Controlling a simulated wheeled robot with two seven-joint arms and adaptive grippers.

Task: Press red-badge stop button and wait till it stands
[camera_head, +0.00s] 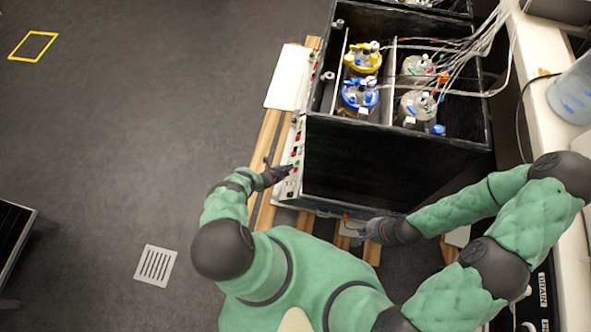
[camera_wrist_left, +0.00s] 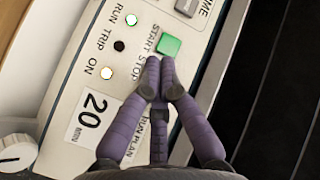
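A sloped white control panel (camera_wrist_left: 75,100) fills much of the left wrist view, with a square green button (camera_wrist_left: 169,45) beside the "START STOP" print. The RUN and ON lamps look lit; the TRIP lamp is dark. My left gripper (camera_wrist_left: 160,72) has its fingertips together just below the green button; whether they touch the panel I cannot tell. The fingers hide the panel beneath them, and no red badge or red button shows there. In the head view, the left gripper is at the panel's near end. My right gripper (camera_head: 358,238) is near the box's front; its fingers are unclear.
The black open-topped box (camera_head: 390,160) holds several vessels with blue, yellow and clear tops, and tubes run right. Wooden slats (camera_head: 266,140) lie under it. A white bench (camera_head: 548,60) stands at right.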

